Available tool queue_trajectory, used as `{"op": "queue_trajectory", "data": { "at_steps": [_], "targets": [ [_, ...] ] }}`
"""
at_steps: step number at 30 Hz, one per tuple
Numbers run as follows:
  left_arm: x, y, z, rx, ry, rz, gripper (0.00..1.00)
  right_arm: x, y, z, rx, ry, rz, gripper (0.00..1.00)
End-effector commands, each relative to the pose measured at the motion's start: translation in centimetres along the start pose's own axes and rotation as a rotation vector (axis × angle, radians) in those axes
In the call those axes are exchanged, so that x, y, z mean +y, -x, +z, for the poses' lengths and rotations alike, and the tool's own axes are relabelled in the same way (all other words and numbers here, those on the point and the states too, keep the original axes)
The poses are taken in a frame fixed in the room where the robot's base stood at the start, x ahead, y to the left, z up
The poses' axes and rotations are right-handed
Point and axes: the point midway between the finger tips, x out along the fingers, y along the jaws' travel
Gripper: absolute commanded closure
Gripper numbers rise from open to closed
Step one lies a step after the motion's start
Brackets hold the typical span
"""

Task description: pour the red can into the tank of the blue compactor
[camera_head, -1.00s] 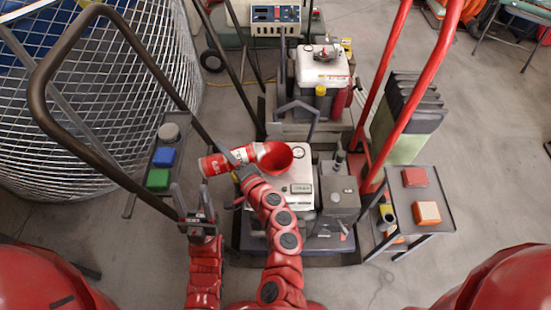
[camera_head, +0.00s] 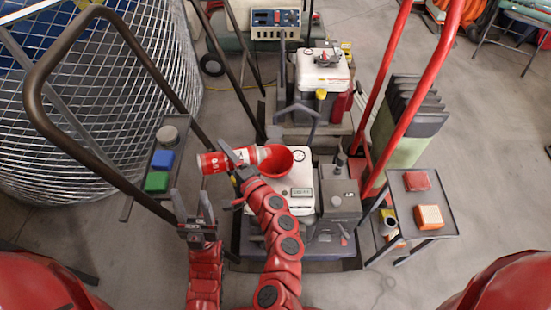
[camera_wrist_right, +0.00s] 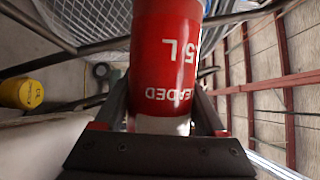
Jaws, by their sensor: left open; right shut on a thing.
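The red can (camera_head: 213,162) with white lettering lies nearly level, its right end at a red funnel (camera_head: 281,160). My right gripper (camera_head: 236,157) is shut on the can, which fills the middle of the right wrist view (camera_wrist_right: 165,55). The funnel stands at the white tank (camera_head: 293,202) of the near machine, which has a dark blue-grey base (camera_head: 300,245). The funnel's lower end is hidden, and I cannot see any liquid flowing. My left gripper (camera_head: 193,205) is open and empty, below and left of the can, apart from it.
A brown tube handle (camera_head: 38,90) rises at left, beside a wire mesh cage (camera_head: 85,110) and green, blue and grey blocks. A second machine (camera_head: 322,70) stands behind. Red bars (camera_head: 395,95) and a small side table (camera_head: 450,208) with blocks are at right.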

Motion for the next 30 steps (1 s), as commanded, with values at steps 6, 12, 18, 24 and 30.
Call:
{"op": "queue_trajectory", "data": {
  "at_steps": [6, 12, 18, 24, 30],
  "targets": [
    [0.0, 0.07, 0.01, 0.0, 0.0, 0.0, 0.5, -0.5, 0.02, -0.07, 0.001, -0.032, -0.014, 0.91],
    [0.01, 0.18, 0.03, 0.0, 0.0, 0.0, 0.5, -0.81, 0.07, -0.19, 0.001, -0.059, -0.024, 0.91],
    [0.01, 0.2, 0.03, 0.0, 0.0, 0.0, 0.5, -0.9, 0.1, -0.29, 0.001, -0.067, -0.028, 0.91],
    [0.0, 0.09, 0.01, 0.0, 0.0, 0.0, 0.5, -0.98, 0.09, -0.29, 0.001, -0.064, -0.027, 0.91],
    [0.0, 0.07, 0.01, 0.0, 0.0, 0.0, 0.5, -0.76, 0.08, -0.26, 0.0, -0.047, -0.02, 0.91]
  ]
}}
